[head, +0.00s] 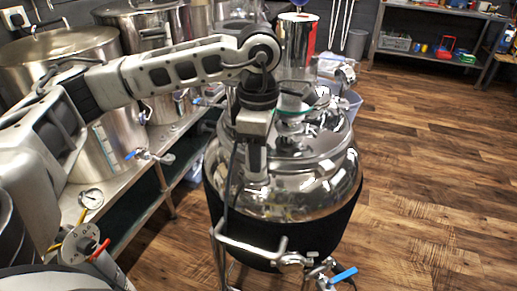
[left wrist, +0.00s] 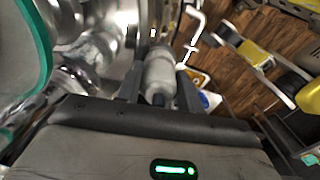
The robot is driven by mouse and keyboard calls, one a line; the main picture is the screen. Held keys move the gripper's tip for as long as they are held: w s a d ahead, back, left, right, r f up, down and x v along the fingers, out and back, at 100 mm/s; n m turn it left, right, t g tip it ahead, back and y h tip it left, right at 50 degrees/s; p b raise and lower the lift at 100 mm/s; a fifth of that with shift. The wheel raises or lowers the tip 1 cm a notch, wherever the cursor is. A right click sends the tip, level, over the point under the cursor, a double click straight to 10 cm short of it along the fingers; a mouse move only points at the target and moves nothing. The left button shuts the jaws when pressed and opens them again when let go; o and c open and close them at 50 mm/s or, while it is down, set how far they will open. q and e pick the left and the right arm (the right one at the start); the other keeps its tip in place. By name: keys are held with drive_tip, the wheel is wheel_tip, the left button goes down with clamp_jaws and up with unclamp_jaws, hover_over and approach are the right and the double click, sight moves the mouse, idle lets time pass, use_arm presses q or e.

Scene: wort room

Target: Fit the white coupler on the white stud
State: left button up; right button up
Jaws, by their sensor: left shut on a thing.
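My left gripper (head: 256,172) points down in front of the shiny steel domed vessel (head: 315,190) in the middle of the head view. In the left wrist view its two dark fingers (left wrist: 157,88) are shut on a pale whitish-grey cylinder, the white coupler (left wrist: 160,70). The coupler's far end points away from the palm. In the head view I cannot make out the coupler at the gripper. I cannot pick out the white stud in either view. My right gripper is not in view.
A metal bench (head: 130,205) with steel pots (head: 60,50) stands at the left. A bent pipe (head: 250,247) and a blue-handled valve (head: 343,275) stick out low at the vessel's front. The wooden floor (head: 430,170) at the right is clear. A shelf (head: 430,50) stands at the back right.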

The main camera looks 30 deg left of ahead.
use_arm(q)
drive_tip(key=shift+f, duration=0.15)
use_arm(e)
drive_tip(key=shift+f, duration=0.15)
use_arm(q)
drive_tip(key=o, duration=0.7)
drive_tip(key=shift+r+p, duration=0.35)
drive_tip(key=shift+r, duration=0.25)
drive_tip(key=shift+r+p, duration=0.4)
drive_tip(key=shift+r, duration=0.25)
drive_tip(key=shift+r+p, duration=0.9)
drive_tip(key=shift+r, duration=0.45)
drive_tip(key=shift+r+p, duration=1.05)
drive_tip(key=shift+r, duration=1.2)
drive_tip(key=shift+r+p, duration=0.35)
drive_tip(key=shift+r, duration=0.35)
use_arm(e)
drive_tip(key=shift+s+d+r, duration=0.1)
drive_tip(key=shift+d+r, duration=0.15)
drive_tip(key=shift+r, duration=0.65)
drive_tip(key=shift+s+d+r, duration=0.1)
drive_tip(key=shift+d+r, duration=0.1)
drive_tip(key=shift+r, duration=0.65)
